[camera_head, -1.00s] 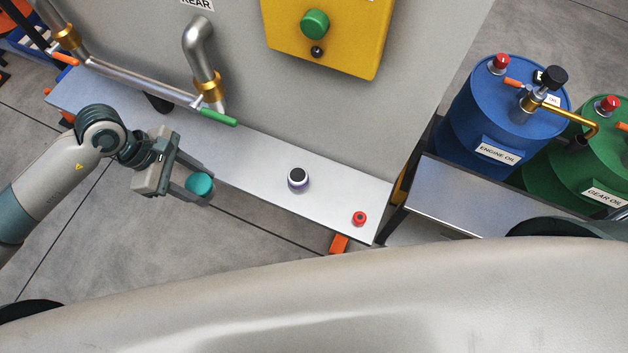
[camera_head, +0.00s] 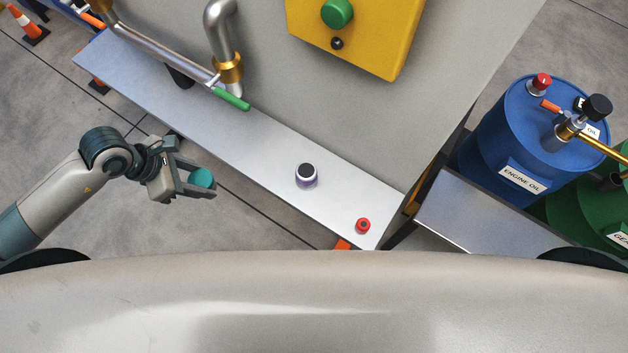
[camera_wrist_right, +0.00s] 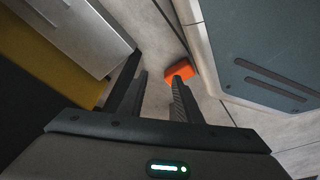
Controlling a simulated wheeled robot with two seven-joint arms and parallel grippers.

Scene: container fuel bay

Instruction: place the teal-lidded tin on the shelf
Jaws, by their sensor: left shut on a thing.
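The teal-lidded tin (camera_head: 202,178) is between the fingers of my left gripper (camera_head: 197,182), which is shut on it. In the head view, the tin is held out over the floor, just in front of the long grey metal shelf (camera_head: 235,140), and apart from it. Only the teal lid shows clearly. My right gripper (camera_wrist_right: 158,100) shows in the right wrist view, its two fingers apart with nothing between them. It is not visible in the head view.
Blue (camera_head: 515,140) and green (camera_head: 590,205) drums stand right. An orange block (camera_wrist_right: 179,72) shows below my right gripper.

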